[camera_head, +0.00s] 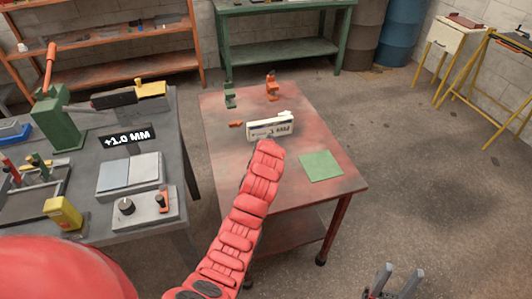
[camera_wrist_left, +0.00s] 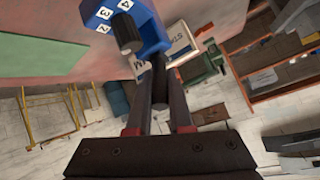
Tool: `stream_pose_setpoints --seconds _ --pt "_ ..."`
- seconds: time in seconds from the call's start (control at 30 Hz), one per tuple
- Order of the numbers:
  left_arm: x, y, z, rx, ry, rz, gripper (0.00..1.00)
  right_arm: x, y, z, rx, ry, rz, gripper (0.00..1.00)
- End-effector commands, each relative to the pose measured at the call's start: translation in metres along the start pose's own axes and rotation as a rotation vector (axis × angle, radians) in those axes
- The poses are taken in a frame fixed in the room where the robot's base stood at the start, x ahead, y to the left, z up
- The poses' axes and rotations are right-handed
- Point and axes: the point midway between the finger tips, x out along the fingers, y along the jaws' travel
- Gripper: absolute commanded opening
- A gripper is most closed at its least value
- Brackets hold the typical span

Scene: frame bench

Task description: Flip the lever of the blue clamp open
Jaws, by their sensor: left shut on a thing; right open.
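The blue clamp (camera_wrist_left: 145,30) shows in the left wrist view, with white number labels and a black round knob (camera_wrist_left: 127,34). A dark bar, which looks like its lever (camera_wrist_left: 160,85), runs from the clamp down between the fingers of my left gripper (camera_wrist_left: 158,92). That gripper is shut on the bar. In the head view the clamp and left gripper are hidden behind my red arm, which reaches over the red table (camera_head: 225,155). My right gripper (camera_head: 391,283) is open and empty at the bottom of the head view, over the floor.
A white lettered block (camera_head: 284,128) stands just beyond my arm's end. A green clamp (camera_head: 230,96) and an orange clamp (camera_head: 271,88) stand at the table's far edge. A green mat (camera_head: 321,166) lies at right. A grey bench (camera_head: 92,220) with tools stands left.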

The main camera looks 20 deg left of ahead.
Motion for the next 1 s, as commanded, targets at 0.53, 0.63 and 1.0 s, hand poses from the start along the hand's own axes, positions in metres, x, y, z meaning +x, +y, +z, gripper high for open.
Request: stream_pose_setpoints --seconds 0.53,0.63,1.0 --pt "-0.001 0.008 0.011 0.059 0.22 -0.136 0.0 -0.08 -0.004 0.013 0.0 0.0 0.0 0.5" --pt "-0.002 0.007 0.011 0.062 0.231 -0.143 0.0 -0.082 -0.004 0.014 0.0 0.0 0.0 0.5" --pt "-0.003 0.006 0.009 0.063 0.237 -0.147 0.0 -0.082 -0.004 0.014 0.0 0.0 0.0 0.5"
